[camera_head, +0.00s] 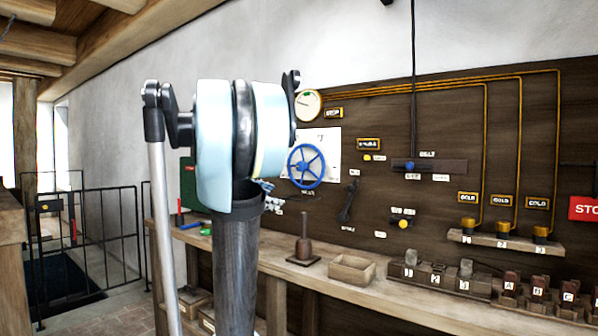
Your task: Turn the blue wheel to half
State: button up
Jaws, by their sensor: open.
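The blue wheel (306,166) is a spoked handwheel mounted on a white plate (329,146) on the dark wooden wall panel. A small label sits under it. Its dial marks are too small to read. My arm stands large in front, left of the wheel. My gripper (270,196) shows only in small part from behind my arm, just left of and below the wheel. It is open, and I see nothing held in it. Whether it touches the wheel cannot be told.
A round gauge (308,104) hangs above the wheel. A black lever (348,201) and a blue belt slider (410,166) are to its right. Below runs a wooden bench (330,282) with an open box (352,269) and several blocks. A metal railing (105,228) stands at left.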

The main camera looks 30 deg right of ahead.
aim_at(299, 167)
jog(key=w+d+r+n+t+h, duration=0.25)
jog(key=w+d+r+n, duration=0.35)
jog(key=w+r, duration=0.35)
jog(key=shift+g+h, duration=0.35)
jog(key=shift+g, duration=0.1)
jog(key=x, duration=1.1)
jog(key=s+x, duration=0.1)
jog(key=x, duration=0.4)
jog(key=shift+w+d+r, duration=0.1)
jog(key=shift+d+r, duration=0.05)
jog(key=shift+d, duration=0.35)
jog(key=c, duration=1.1)
